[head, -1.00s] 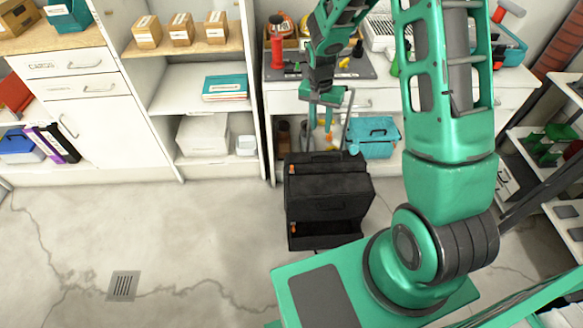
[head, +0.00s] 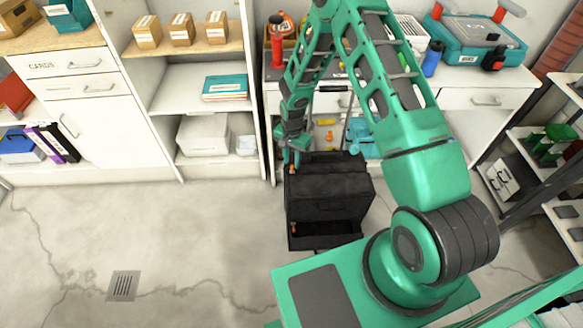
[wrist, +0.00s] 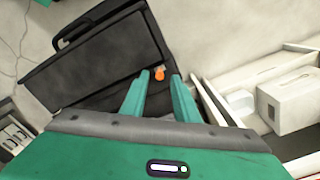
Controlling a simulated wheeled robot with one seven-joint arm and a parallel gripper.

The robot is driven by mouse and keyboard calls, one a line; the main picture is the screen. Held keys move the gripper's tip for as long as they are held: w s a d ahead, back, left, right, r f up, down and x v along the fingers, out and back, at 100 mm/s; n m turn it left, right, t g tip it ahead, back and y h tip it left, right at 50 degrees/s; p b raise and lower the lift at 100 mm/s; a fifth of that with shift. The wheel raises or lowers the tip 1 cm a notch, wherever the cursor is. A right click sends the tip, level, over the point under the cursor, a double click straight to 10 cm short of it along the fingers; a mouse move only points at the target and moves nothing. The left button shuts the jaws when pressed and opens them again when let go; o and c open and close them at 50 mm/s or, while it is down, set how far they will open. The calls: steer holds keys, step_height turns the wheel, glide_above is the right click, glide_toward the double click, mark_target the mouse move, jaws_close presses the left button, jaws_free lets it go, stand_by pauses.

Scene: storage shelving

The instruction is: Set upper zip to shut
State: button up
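A black bag (head: 330,188) with an upper and a lower section stands on the floor in front of the shelving. An orange upper zip pull (wrist: 159,74) shows on the bag in the wrist view. In the head view this pull (head: 292,170) is at the bag's upper left, just under my gripper (head: 292,160). A second orange pull (head: 293,229) is at the lower left, where the lower section gapes. In the wrist view my gripper (wrist: 160,84) has its two fingers apart, with the upper pull between the tips. I cannot tell whether they touch it.
White shelving (head: 205,163) with a pale box (head: 203,135) stands close to the left of my gripper. A blue bin (head: 361,135) is behind the bag. The floor to the left is clear apart from a drain grate (head: 124,286).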

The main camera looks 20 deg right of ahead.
mark_target(292, 171)
steer(key=shift+f, duration=2.25)
jaws_close()
